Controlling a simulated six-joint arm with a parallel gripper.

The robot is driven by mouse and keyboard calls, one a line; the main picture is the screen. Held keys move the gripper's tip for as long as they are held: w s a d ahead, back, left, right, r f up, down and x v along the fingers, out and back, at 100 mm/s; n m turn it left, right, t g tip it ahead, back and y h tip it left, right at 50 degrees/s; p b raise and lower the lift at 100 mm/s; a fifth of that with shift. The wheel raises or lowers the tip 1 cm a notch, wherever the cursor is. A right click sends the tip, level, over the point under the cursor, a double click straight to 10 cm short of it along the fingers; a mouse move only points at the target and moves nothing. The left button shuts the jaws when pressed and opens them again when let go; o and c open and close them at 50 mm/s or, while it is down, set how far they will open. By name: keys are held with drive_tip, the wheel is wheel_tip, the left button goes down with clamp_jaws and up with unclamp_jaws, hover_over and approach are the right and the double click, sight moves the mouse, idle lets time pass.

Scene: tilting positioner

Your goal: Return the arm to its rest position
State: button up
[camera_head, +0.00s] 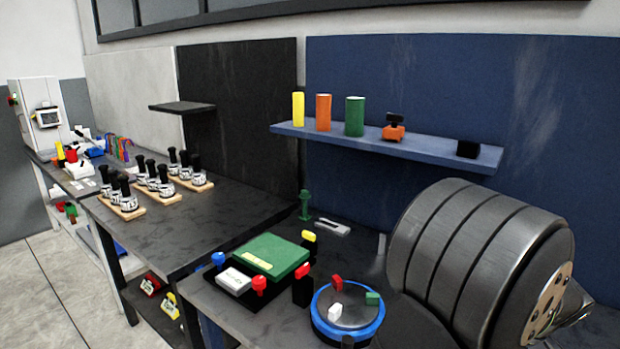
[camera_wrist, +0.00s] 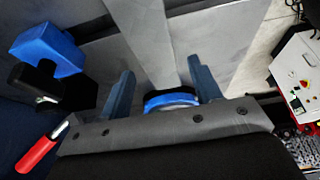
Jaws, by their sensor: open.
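My gripper (camera_wrist: 162,88) shows in the wrist view with its two blue-grey fingers spread apart. It is open. A blue rounded thing (camera_wrist: 170,100) shows in the gap between the finger bases; I cannot tell what it is, and neither finger is seen closed on it. The gripper is not clearly visible in the head view, so its place over the bench cannot be told there.
The near bench holds a blue-rimmed round plate (camera_head: 321,325) with small blocks and a green box (camera_head: 268,254). A blue shelf (camera_head: 431,148) carries coloured cylinders. A banded grey cylinder (camera_head: 450,245) fills the lower right; whether it is mine is unclear.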

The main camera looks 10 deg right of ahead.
idle(0.4)
wheel_tip(320, 180, down, 3)
drive_tip(key=shift+r, duration=0.15)
drive_tip(key=v, duration=1.2)
drive_tip(key=x, duration=1.2)
drive_tip(key=shift+a+f, duration=0.1)
drive_tip(key=shift+f, duration=0.15)
drive_tip(key=r, duration=0.4)
drive_tip(key=shift+s+r, duration=0.2)
drive_tip(key=shift+r, duration=0.2)
drive_tip(key=s+r, duration=0.7)
drive_tip(key=s, duration=0.5)
drive_tip(key=s+d+f+m+h, duration=0.3)
drive_tip(key=s+d+f+m, duration=0.1)
drive_tip(key=s+m, duration=0.3)
drive_tip(key=s+d+f+m+h, duration=0.3)
drive_tip(key=s+d+m, duration=0.3)
drive_tip(key=m, duration=0.5)
drive_tip(key=shift+s+d+f, duration=0.2)
drive_tip(key=shift+s+f, duration=0.35)
drive_tip(key=shift+s, duration=0.6)
